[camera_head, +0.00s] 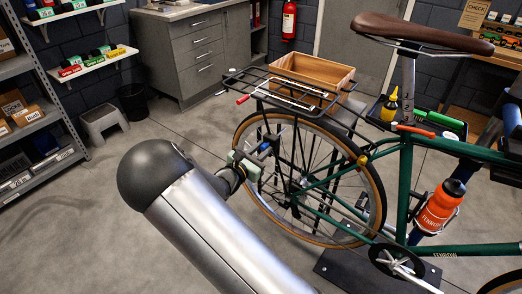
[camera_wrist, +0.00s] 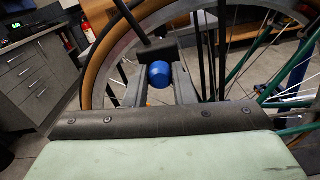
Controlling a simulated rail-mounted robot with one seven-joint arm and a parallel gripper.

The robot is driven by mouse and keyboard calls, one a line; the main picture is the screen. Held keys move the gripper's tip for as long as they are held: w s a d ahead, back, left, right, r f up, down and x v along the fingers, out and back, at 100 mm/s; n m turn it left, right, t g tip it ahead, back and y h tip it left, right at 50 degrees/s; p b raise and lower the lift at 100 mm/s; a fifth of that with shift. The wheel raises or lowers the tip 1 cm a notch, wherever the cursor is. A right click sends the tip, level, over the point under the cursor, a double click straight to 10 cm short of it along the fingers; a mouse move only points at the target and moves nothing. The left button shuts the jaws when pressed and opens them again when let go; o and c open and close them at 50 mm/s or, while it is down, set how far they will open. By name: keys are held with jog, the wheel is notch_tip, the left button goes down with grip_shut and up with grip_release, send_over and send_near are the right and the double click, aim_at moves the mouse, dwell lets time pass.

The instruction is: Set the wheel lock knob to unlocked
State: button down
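A round blue knob (camera_wrist: 160,75) shows at the centre of the wrist view, in front of the rear bicycle wheel. It seems to be the wheel lock knob. A small blue patch, likely the same knob (camera_head: 264,147), shows at the wheel's left side in the head view. The knob's markings and lock position do not show.
The green bicycle (camera_head: 405,185) stands with its rear wheel (camera_head: 376,190) close to my gripper. A rear rack (camera_head: 268,88) with a red-tipped bar is above the wheel, and a wooden box (camera_head: 305,70) is behind it. The floor (camera_head: 70,225) at left is clear.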

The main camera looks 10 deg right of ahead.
jog(key=p+v, duration=0.1)
jog(key=v, duration=0.4)
jog(key=shift+s+a, duration=0.2)
jog(key=shift+a, duration=0.05)
jog(key=c, duration=1.2)
grip_release()
jog(key=v, duration=1.7)
jog(key=shift+s+a+b, duration=0.2)
jog(key=shift+b, duration=0.2)
